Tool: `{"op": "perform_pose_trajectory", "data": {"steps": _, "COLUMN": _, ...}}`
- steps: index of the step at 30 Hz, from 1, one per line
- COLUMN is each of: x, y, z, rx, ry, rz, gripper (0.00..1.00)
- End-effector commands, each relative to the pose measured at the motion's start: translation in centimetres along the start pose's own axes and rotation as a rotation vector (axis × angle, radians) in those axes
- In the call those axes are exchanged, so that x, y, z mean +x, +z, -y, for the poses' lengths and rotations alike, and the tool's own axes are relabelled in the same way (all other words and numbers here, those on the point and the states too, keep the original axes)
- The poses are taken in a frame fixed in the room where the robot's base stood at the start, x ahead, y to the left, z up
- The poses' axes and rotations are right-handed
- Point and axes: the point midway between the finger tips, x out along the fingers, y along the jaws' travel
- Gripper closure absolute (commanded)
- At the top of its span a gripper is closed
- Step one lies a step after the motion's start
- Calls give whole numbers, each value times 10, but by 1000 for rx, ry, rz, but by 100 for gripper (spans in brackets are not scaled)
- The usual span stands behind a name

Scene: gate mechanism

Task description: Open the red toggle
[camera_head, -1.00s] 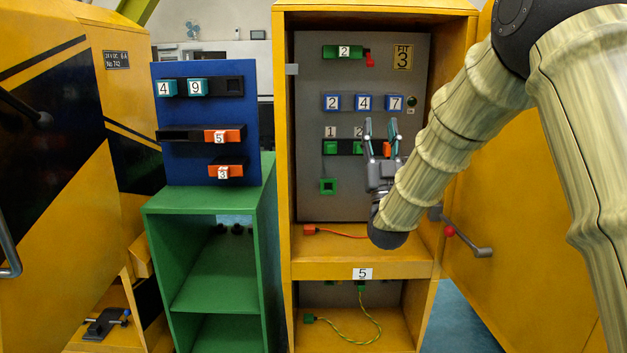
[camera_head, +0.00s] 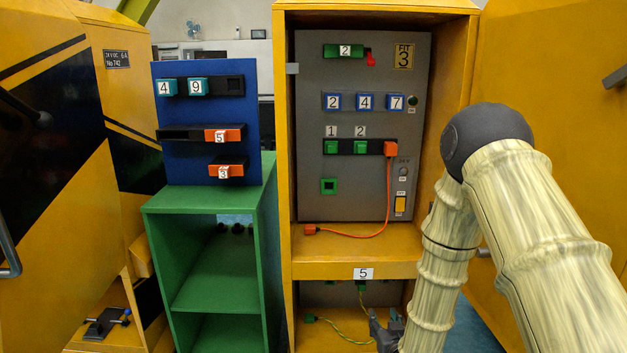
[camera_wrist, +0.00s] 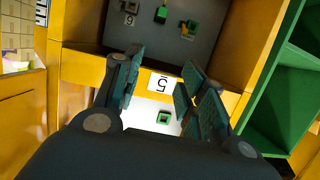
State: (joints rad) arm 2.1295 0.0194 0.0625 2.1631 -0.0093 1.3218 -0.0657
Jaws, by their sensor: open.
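The red toggle (camera_head: 370,59) is a small red lever at the right end of the green block labelled 2, high on the grey panel (camera_head: 300,100) in the head view. It slants down to the right. My gripper (camera_head: 385,322) is far below it, in front of the lower compartment and partly hidden by my arm. In the wrist view my gripper (camera_wrist: 160,65) is open and empty. Its fingers lie either side of the upside-down shelf label 5 (camera_wrist: 165,82). The toggle does not show in the wrist view.
An orange plug (camera_head: 390,148) sits in the slot row, its cable running to the shelf. Blue number blocks (camera_head: 364,102) are above. The yellow cabinet door (camera_head: 560,60) stands open at right. A green shelf unit (camera_head: 165,205) stands left. The space before the panel is clear.

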Motion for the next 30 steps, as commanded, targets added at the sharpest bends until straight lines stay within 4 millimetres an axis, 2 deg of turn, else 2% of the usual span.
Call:
{"op": "perform_pose_trajectory", "data": {"steps": 1, "x": -10, "y": 29, "z": -2, "rx": 4, "ry": 1, "rz": 68, "gripper": 59}}
{"op": "perform_pose_trajectory", "data": {"steps": 6, "x": -52, "y": 118, "z": -6, "rx": 15, "ry": 4, "rz": 297, "gripper": 59}}
{"op": "perform_pose_trajectory", "data": {"steps": 11, "x": -104, "y": 195, "z": -10, "rx": 27, "ry": 9, "rz": 512, "gripper": 59}}
{"op": "perform_pose_trajectory", "data": {"steps": 15, "x": -159, "y": 254, "z": -12, "rx": 39, "ry": 15, "rz": 703, "gripper": 59}}
{"op": "perform_pose_trajectory", "data": {"steps": 21, "x": -245, "y": 319, "z": -15, "rx": 54, "ry": 27, "rz": 958, "gripper": 59}}
{"op": "perform_pose_trajectory", "data": {"steps": 25, "x": -291, "y": 345, "z": -17, "rx": 62, "ry": 34, "rz": 1087, "gripper": 59}}
{"op": "perform_pose_trajectory", "data": {"steps": 30, "x": -342, "y": 367, "z": -17, "rx": 71, "ry": 43, "rz": 1221, "gripper": 59}}
